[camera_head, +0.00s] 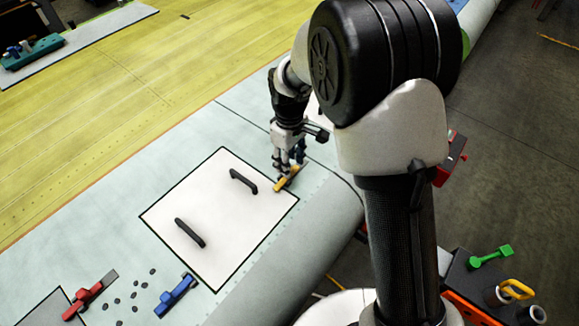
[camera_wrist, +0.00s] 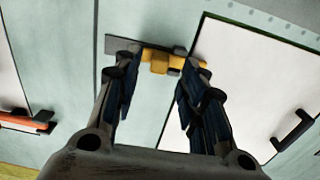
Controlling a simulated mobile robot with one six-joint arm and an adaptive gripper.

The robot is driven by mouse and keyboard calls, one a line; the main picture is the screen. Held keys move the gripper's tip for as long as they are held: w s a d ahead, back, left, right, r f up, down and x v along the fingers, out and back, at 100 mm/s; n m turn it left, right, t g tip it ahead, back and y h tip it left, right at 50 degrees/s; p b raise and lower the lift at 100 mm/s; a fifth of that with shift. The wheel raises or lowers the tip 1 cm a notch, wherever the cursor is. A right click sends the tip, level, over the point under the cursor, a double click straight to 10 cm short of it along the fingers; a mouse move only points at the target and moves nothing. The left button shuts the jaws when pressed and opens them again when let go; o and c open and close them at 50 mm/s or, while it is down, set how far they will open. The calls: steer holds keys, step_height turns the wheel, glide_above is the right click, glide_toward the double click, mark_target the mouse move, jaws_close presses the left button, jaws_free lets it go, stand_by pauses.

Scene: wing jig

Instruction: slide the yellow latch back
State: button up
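The yellow latch (camera_head: 281,184) is a small bar with a raised block, at the upper right edge of a white panel (camera_head: 200,240). In the wrist view the latch (camera_wrist: 160,61) sits on a dark grey base plate (camera_wrist: 118,45), and its right end appears to overlap the panel's edge. My gripper (camera_head: 290,168) is just above the latch, pointing down. In the wrist view my gripper (camera_wrist: 160,68) is open, with one finger on each side of the latch's block. Whether either finger touches the latch I cannot tell.
The white panel has two black handles (camera_head: 190,233). A red latch (camera_head: 91,294) and a blue latch (camera_head: 176,294) lie at the lower left, with several dark loose pieces (camera_head: 133,295) between them. A teal holder (camera_head: 32,52) stands at the far left. The wing's surface around the panel is mostly clear.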

steer(key=shift+f, duration=1.45)
steer(key=shift+c, duration=0.2)
jaws_close()
steer(key=shift+w, duration=0.1)
